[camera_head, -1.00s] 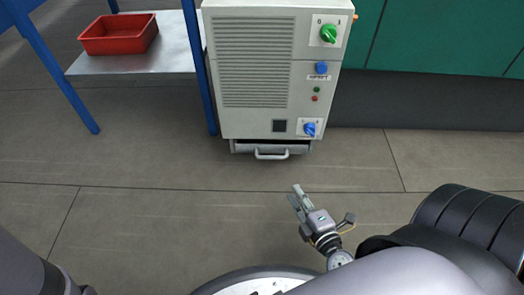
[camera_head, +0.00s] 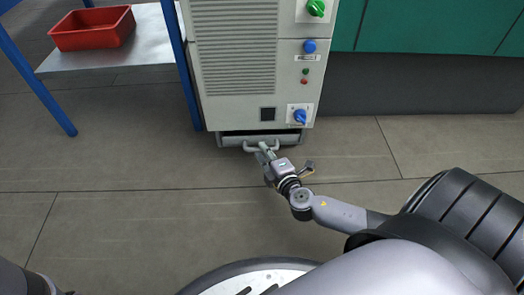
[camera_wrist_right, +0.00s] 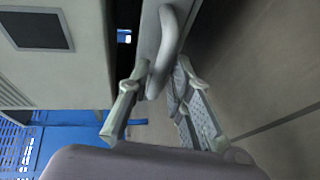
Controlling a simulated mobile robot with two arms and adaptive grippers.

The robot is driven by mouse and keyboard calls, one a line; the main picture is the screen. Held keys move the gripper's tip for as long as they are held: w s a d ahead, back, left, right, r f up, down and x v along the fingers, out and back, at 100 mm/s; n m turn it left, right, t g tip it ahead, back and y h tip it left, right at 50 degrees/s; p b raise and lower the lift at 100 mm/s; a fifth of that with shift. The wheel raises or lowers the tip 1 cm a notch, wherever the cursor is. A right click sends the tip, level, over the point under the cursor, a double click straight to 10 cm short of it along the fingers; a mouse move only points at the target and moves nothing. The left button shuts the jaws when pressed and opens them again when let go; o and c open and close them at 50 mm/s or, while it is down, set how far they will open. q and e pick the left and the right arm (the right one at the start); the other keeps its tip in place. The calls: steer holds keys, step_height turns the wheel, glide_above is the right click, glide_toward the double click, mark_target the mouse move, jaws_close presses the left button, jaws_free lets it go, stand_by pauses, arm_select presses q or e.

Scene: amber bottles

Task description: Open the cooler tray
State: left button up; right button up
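The cooler tray (camera_head: 232,140) is a grey drawer at the foot of the beige cabinet (camera_head: 235,60), with a dark gap above its front. Its bar handle (camera_head: 247,149) faces me. My right gripper (camera_head: 263,152) is at the handle. In the right wrist view, the handle (camera_wrist_right: 168,45) lies between the tips of the two spread fingers of my right gripper (camera_wrist_right: 160,78). The gripper looks open around it; I cannot tell whether either finger touches. My left gripper is not in view; only part of my left arm shows at the lower left.
A red bin (camera_head: 92,28) sits on a metal shelf (camera_head: 150,45) with blue legs, left of the cabinet. A green wall with a dark base (camera_head: 420,85) stands to the right. The floor (camera_head: 130,200) before the cabinet is clear.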

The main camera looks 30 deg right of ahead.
steer(key=shift+x, duration=0.95)
jaws_close()
